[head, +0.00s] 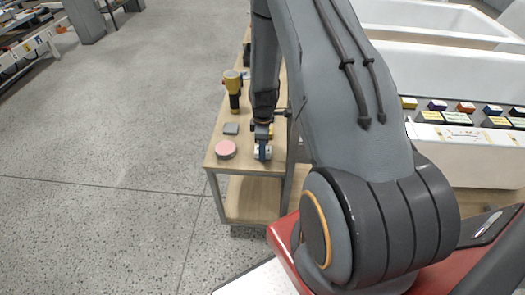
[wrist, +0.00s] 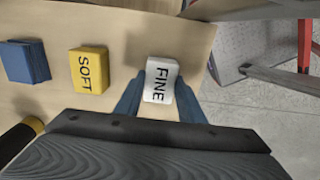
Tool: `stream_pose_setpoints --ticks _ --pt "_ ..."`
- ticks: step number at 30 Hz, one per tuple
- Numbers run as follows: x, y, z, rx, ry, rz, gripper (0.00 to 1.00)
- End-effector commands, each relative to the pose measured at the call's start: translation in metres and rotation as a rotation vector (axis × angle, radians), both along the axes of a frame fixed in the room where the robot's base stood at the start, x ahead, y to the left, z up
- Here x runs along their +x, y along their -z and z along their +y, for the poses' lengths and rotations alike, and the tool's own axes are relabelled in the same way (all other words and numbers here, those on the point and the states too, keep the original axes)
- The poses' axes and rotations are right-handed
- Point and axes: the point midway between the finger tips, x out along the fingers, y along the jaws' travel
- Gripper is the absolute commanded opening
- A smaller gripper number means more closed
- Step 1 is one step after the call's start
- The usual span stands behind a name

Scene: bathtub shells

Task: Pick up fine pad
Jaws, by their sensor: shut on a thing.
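The fine pad (wrist: 160,80) is a small white block with "FINE" in black letters in the wrist view. My gripper (wrist: 158,97) has its two blue fingers against the pad's left and right sides, shut on it. The pad is over the wooden bench top (wrist: 125,45), and I cannot tell whether it touches the wood. In the head view my gripper (head: 263,151) points down near the bench's front end, and the pad is mostly hidden by it. A yellow "SOFT" pad (wrist: 88,70) and a blue block (wrist: 24,61) lie to the left in the wrist view.
On the bench (head: 246,165) are a pink disc (head: 225,150), a grey block (head: 231,128) and a yellow and black tool (head: 233,88). White tub shells (head: 450,85) stand at the right, with several coloured blocks along one rim. The floor left of the bench is clear.

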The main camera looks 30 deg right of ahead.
Motion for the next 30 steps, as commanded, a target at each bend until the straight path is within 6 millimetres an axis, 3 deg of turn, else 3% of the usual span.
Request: stream_pose_setpoints --ticks 8,21,30 --pt "0.001 -0.019 0.000 -0.001 0.000 -0.003 0.13" --pt "0.001 -0.084 0.000 -0.001 0.000 -0.003 0.13" --pt "0.000 -0.099 0.000 0.000 0.000 0.000 0.13"
